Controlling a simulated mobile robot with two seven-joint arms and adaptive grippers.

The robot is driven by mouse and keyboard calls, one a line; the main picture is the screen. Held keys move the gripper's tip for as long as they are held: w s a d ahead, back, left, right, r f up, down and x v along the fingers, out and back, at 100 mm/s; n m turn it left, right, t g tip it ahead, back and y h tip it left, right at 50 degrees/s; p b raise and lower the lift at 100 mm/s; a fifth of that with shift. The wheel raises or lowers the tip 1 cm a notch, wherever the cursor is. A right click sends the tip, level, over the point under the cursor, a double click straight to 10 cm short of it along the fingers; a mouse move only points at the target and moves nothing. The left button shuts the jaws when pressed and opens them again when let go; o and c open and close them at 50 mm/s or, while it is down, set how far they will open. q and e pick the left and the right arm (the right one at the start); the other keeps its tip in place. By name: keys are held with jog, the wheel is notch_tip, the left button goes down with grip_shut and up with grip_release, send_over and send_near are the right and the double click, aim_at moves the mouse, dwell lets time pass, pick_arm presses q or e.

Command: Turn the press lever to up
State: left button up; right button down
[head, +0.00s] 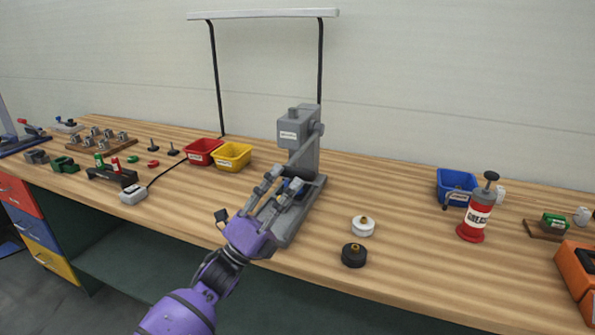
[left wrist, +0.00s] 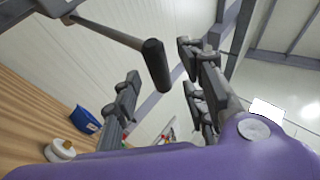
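The grey press (head: 298,132) stands upright on the workbench, with a round hub on the right side of its head. The press lever (left wrist: 112,32) is a thin metal rod in the left wrist view, ending in a black grip (left wrist: 155,65). In the head view a thin rod slants down left from the hub towards my gripper. My left gripper (head: 284,180) is in front of the press, its fingers apart. In the left wrist view, the left gripper (left wrist: 160,62) frames the black grip between its open fingers; I cannot tell whether they touch it. My right gripper is not in view.
Red (head: 203,151) and yellow (head: 232,156) bins stand left of the press. A white-topped piece (head: 363,226) and a black one (head: 354,255) lie right of it.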

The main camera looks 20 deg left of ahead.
aim_at(298, 172)
pick_arm(q)
jog(key=x, duration=0.4)
jog(key=shift+p, duration=0.4)
grip_shut()
